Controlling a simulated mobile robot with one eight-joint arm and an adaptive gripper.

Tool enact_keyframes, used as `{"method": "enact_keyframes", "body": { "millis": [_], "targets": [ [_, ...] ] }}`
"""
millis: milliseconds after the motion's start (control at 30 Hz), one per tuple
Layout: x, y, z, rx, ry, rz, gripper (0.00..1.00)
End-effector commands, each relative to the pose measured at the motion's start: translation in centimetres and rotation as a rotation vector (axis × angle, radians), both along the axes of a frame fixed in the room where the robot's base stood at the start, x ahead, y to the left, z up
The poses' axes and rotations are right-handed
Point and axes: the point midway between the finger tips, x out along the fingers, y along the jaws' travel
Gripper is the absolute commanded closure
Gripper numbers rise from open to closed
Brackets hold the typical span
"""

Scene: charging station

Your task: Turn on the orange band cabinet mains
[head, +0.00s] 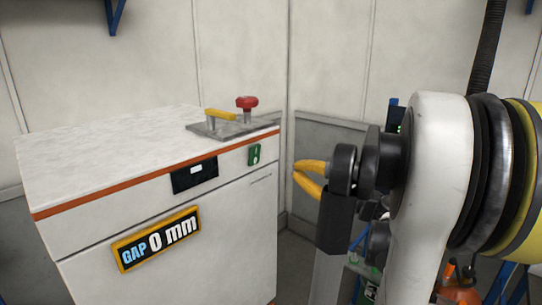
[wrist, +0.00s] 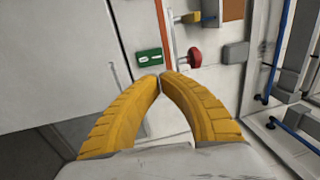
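The white cabinet (head: 100,225) with an orange band (head: 130,178) under its top stands at left in the head view. A green rocker switch (head: 254,155) sits on its front near the right end, below the band. In the wrist view the green switch (wrist: 149,58) shows just beyond my fingertips, beside the orange band (wrist: 167,40). Its rocker position is too small to tell. My gripper (head: 296,170) is right of the switch in the head view, apart from it. Its yellow fingers meet at the tips in the wrist view (wrist: 160,76), with nothing between them.
A metal plate on the cabinet top carries a yellow handle (head: 220,114) and a red mushroom knob (head: 247,102). Wall panels stand behind; blue-framed equipment is at right.

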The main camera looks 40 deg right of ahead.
Motion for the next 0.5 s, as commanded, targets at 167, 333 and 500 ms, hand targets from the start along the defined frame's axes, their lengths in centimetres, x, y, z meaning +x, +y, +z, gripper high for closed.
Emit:
{"method": "enact_keyframes", "body": {
  "millis": [167,333,500],
  "targets": [
    [2.5,0.4,0.4,0.000,0.000,0.006,1.00],
    [6.1,0.6,1.0,-0.001,0.001,0.006,1.00],
    [9.6,0.9,1.4,-0.001,0.001,0.005,1.00]
  ]
}}
